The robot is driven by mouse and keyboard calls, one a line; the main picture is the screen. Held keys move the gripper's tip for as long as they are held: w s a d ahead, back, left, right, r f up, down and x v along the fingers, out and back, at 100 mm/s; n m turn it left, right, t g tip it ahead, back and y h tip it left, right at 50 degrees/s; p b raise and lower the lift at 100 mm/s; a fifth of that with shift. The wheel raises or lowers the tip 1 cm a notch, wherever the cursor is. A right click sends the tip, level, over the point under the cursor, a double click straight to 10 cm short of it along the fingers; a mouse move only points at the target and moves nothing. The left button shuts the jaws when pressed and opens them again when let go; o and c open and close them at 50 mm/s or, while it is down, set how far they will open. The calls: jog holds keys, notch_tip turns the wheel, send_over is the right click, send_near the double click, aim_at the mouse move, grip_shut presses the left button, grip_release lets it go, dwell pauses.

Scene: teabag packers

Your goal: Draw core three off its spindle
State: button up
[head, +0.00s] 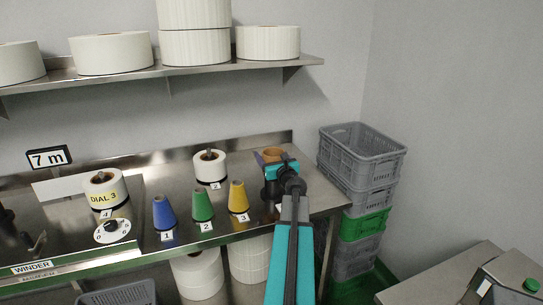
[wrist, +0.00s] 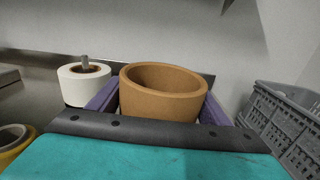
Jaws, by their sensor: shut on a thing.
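A brown, hollow, ring-shaped core (head: 272,153) is at the right end of the steel bench. In the wrist view the core (wrist: 160,100) sits between the purple fingers of my gripper (wrist: 158,96), which are shut on its sides. Its open top faces up, and no spindle shows inside from this angle. In the head view my gripper (head: 269,158) hides the core's lower part and what is below it, so I cannot tell whether it is still around a spindle. A small label lies partly hidden under my gripper.
A white roll (head: 210,166) stands on a spindle to the left, also in the wrist view (wrist: 84,85). Blue (head: 164,213), green (head: 203,205) and yellow (head: 238,197) cones stand in front. Stacked grey crates (head: 362,145) rise close on the right. A shelf (head: 180,75) with rolls hangs above.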

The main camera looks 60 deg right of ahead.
jog(key=shift+r, duration=0.15)
jog(key=shift+r+p, duration=0.4)
jog(key=shift+r, duration=0.2)
